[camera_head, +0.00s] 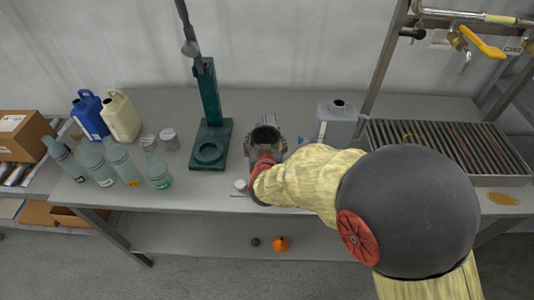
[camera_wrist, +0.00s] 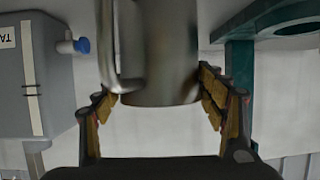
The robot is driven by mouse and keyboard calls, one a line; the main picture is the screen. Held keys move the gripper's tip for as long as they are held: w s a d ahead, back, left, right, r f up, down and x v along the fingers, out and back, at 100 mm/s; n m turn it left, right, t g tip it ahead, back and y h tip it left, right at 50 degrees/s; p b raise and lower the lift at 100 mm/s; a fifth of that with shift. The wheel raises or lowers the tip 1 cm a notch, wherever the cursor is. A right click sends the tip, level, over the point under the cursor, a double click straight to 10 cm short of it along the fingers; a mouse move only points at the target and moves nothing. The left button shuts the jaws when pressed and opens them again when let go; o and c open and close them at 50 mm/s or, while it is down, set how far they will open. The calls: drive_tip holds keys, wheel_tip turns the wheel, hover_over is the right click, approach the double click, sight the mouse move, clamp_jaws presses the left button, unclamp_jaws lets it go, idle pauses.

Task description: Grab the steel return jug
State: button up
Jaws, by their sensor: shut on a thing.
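The steel return jug (camera_wrist: 172,45) is a grey metal vessel with a handle on its left side in the wrist view. In the head view the jug (camera_head: 265,134) shows its dark open mouth near the middle of the bench. My gripper (camera_wrist: 157,95) has its two padded fingers on either side of the jug's body and is shut on it. In the head view my gripper (camera_head: 264,150) is at the jug, partly hidden by my arm. Whether the jug touches the bench is unclear.
A green stand (camera_head: 212,140) is just left of the jug. A grey canister (camera_head: 337,124) and slatted tray (camera_head: 450,145) are at right. Several bottles (camera_head: 120,162), a blue jug (camera_head: 88,115) and a cream jug (camera_head: 121,116) stand at left. An orange object (camera_head: 281,243) lies below.

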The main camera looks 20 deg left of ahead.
drive_tip(key=c, duration=1)
drive_tip(key=shift+r, duration=0.1)
